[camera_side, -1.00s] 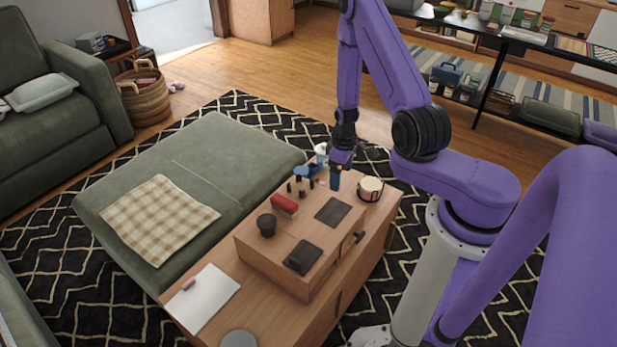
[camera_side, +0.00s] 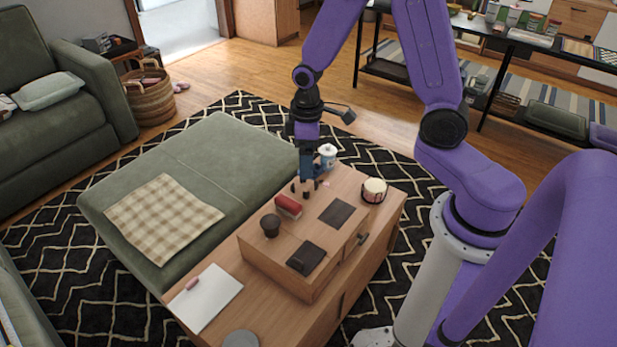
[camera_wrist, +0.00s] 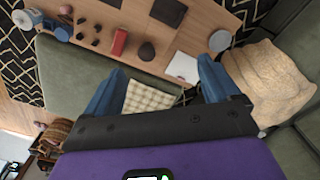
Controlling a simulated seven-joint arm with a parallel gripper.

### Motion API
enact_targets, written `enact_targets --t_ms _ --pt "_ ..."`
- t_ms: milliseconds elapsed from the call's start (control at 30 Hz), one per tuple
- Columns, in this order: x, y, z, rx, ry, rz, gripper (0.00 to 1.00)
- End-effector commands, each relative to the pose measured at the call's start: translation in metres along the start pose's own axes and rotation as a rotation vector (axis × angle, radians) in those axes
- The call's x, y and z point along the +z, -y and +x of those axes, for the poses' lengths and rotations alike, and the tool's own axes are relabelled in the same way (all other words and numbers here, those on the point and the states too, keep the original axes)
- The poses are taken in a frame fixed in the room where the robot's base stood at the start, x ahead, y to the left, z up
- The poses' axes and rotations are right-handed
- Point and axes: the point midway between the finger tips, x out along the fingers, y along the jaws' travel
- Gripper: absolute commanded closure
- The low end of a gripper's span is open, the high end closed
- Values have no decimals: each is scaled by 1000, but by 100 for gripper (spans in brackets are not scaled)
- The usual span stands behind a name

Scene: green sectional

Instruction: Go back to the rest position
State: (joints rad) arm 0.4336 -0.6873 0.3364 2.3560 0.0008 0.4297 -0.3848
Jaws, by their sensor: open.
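My gripper (camera_side: 307,170) hangs above the far end of the wooden table, close to several small dark pieces (camera_side: 300,190) and a white and blue cup (camera_side: 327,153). In the side view its fingertips are hard to separate. In the wrist view my gripper (camera_wrist: 160,85) shows two blue fingers spread wide apart, with nothing between them but the green seat and checked blanket below.
The wooden table (camera_side: 225,262) carries a red block (camera_side: 288,205), a dark cup (camera_side: 270,225), dark flat items (camera_side: 306,257), a drum-like pot (camera_side: 374,190) and white paper (camera_side: 206,297). A green ottoman (camera_side: 225,150) with a checked blanket (camera_side: 163,218) lies to the left.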

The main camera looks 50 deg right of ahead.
Motion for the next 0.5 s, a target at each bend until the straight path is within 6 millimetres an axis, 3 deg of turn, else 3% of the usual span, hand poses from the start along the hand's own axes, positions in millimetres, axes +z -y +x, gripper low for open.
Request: enact_targets --t_ms 267,500 --pt "17 57 -42 -3 -11 -134 11" --pt "50 101 -72 -8 -14 -245 11"
